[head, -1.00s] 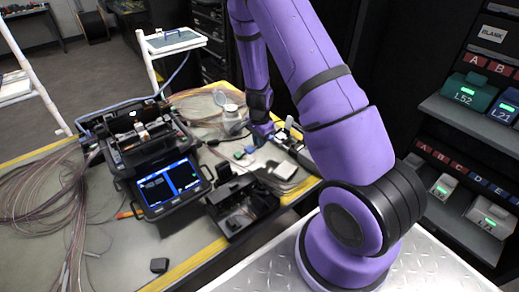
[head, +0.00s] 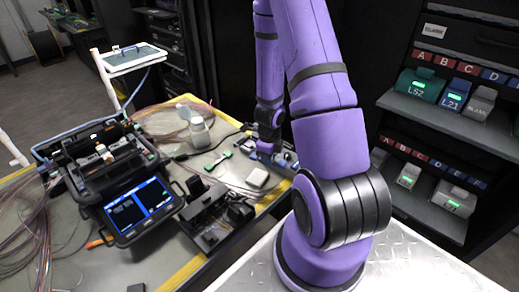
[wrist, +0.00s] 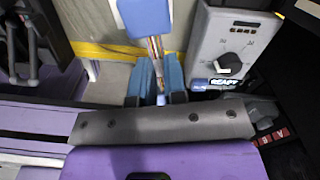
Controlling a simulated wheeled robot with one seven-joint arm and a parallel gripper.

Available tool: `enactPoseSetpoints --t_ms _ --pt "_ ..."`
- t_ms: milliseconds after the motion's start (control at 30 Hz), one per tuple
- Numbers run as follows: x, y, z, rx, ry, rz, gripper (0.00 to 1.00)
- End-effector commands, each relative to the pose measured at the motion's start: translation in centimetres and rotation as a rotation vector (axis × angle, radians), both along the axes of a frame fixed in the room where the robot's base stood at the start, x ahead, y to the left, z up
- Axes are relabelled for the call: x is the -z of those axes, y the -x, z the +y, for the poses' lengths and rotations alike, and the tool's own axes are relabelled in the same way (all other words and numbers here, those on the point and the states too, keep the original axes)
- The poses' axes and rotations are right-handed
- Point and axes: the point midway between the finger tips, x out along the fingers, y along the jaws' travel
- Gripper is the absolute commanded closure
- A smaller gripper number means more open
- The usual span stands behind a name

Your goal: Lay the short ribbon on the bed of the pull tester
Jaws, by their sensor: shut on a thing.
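In the wrist view my gripper (wrist: 158,88) is shut on the short ribbon (wrist: 155,48), a thin tan strip between the blue fingers. The ribbon runs up the picture to a blue block (wrist: 146,18); whether they touch is unclear. The pull tester (wrist: 230,45), a grey box with a black dial and a lit READY label, stands just right of the fingers. I cannot make out its bed clearly. In the head view my gripper (head: 268,147) is low over the far right end of the bench, and the ribbon is too small to see.
The splicer (head: 85,165) with its lit screen stands at left on the bench. Shelves with labelled bins (head: 420,86) stand at right.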

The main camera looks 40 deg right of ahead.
Motion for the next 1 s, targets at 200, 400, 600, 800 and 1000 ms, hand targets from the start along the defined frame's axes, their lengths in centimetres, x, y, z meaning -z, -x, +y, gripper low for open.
enactPoseSetpoints --t_ms 200,400,600,800,1000 --pt "-0.2 2.0 -0.5 0.189 0.005 0.005 1.0" --pt "0.0 1.4 -1.0 0.222 0.007 0.005 1.0" --pt "0.2 -1.1 -2.2 0.217 0.009 0.005 1.0" --pt "0.6 -4.7 -4.0 0.215 0.009 0.005 1.0" --pt "1.0 -8.6 -6.0 0.218 0.008 0.005 1.0"
